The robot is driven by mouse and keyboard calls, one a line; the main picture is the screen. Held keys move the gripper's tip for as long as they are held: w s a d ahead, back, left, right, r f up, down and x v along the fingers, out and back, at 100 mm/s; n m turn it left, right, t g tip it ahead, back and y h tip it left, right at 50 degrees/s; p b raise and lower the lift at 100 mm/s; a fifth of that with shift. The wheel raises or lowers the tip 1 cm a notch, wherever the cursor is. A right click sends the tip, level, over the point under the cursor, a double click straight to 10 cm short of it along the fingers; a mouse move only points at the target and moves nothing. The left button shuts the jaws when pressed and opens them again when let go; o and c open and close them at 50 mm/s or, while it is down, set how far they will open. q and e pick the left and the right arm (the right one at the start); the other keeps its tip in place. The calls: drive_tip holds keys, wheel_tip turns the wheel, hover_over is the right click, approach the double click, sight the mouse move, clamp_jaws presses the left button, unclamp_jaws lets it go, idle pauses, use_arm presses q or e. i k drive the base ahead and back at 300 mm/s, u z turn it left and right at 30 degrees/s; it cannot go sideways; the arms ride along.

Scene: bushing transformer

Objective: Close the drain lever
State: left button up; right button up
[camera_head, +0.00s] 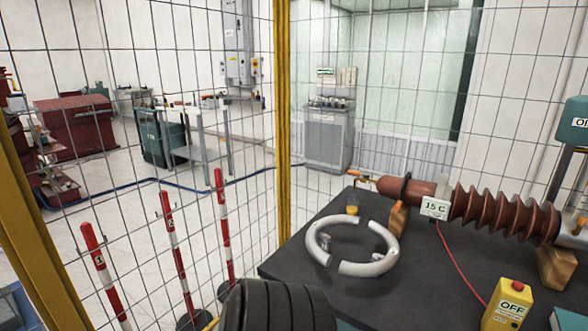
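A brown ribbed bushing (490,212) lies on the dark table at the right, with a white "15 C" tag (435,208) on it. A small orange-tipped fitting (363,179) sticks out at its left end, above a small cup of yellowish liquid (352,209). Neither of my grippers shows in this view.
White curved ring pieces (352,247) lie on the dark table (300,262). A yellow "OFF" box (508,305) stands near the front right, with a red cable (462,262). A wire fence (283,120) and red-white posts (172,245) stand at the left. A black ribbed object (280,307) fills the bottom centre.

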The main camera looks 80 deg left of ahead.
sight(355, 173)
drive_tip(key=u, duration=4.3)
drive_tip(key=i, duration=1.2)
drive_tip(key=z, duration=1.45)
drive_tip(key=i, duration=0.8)
drive_tip(key=z, duration=0.7)
